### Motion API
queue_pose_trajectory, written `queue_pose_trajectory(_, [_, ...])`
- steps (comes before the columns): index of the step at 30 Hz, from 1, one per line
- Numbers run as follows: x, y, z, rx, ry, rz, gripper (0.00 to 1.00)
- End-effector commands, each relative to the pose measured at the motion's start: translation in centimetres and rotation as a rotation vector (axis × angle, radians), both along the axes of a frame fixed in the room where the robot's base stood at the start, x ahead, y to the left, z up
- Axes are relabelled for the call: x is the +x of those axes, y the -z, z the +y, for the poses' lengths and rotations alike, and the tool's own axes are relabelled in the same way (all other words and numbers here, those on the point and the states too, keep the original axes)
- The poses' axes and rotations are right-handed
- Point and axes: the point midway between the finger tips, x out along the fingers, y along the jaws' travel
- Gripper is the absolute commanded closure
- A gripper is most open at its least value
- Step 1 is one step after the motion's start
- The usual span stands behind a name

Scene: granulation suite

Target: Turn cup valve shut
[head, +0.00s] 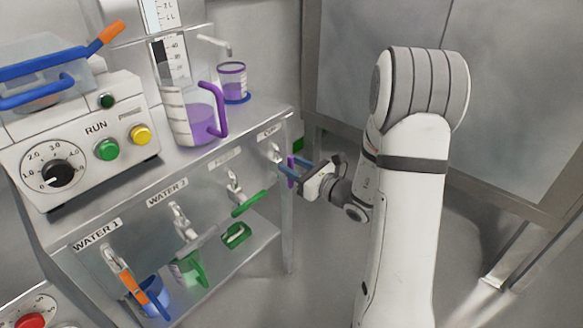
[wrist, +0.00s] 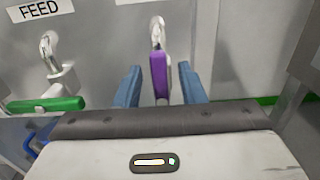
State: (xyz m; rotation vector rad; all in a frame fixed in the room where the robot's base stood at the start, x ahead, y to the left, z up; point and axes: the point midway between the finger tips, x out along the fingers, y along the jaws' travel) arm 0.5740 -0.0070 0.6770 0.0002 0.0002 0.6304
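The cup valve (head: 275,153), under the CUP label (head: 268,132), is at the right end of the panel front. Its purple handle (wrist: 159,75) hangs from the metal valve body (wrist: 157,32) in the wrist view. My gripper (wrist: 161,72) is open, with one blue finger on each side of the purple handle and a visible gap on both sides. In the head view my gripper (head: 293,168) reaches the valve from the right and partly hides the handle. I cannot tell whether the valve is open.
The feed valve with its green handle (head: 249,204) is left of my gripper. WATER 2 (head: 186,226) and WATER 1 (head: 115,258) valves are further left. A pitcher (head: 190,118) and a cup (head: 232,80) with purple liquid stand on top. A steel cabinet (head: 520,100) stands behind right.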

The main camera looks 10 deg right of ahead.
Motion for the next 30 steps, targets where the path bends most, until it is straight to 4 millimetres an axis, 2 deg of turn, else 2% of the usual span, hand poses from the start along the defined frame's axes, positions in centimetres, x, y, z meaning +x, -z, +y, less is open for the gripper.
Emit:
queue_pose_trajectory(4, [0.83, 0.02, 0.63, 0.0, 0.0, -0.001, 0.64])
queue_pose_trajectory(12, [0.92, -0.02, 0.65, 0.0, 0.001, 0.0, 0.64])
queue_pose_trajectory(25, [0.91, -0.02, 0.6, 0.0, 0.001, 0.0, 0.99])
queue_pose_trajectory(30, [0.9, -0.02, 0.58, 0.0, 0.002, 0.0, 1.0])
